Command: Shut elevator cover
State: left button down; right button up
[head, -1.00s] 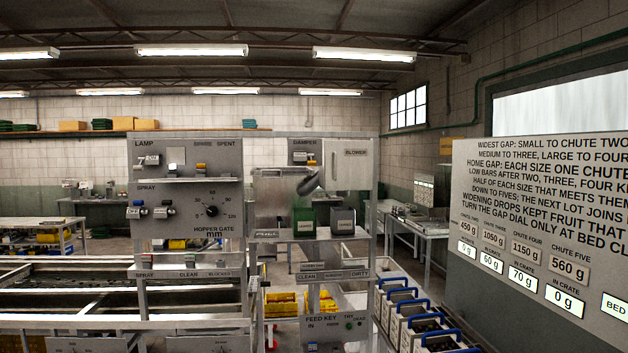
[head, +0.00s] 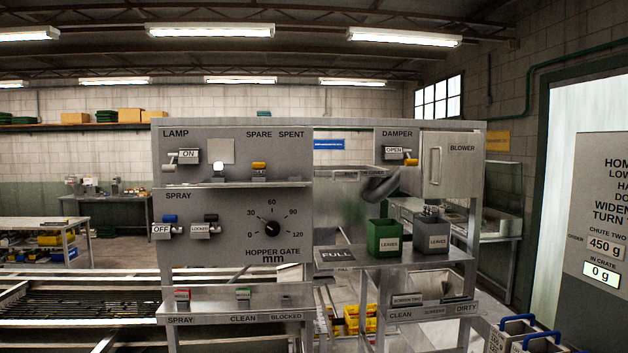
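A grey metal panel (head: 345,180) shows in the head view through the opening right of the control board, behind the frame. A small label on its top edge seems to end in "COVER", but it is too small to read surely. I cannot tell whether it is open or shut. A dark grey curved spout (head: 382,188) hides its right part. Neither of my grippers is in view.
The control board (head: 215,215) has a lamp switch, spray switches and a hopper gate dial. Right of it stand a green bin (head: 384,238) and a grey bin (head: 431,236) on a shelf, below a blower door (head: 436,165). Blue-handled crates (head: 540,338) stand at lower right.

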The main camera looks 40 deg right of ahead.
aim_at(334, 174)
jog(key=i, duration=1.05)
jog(key=z, duration=2.25)
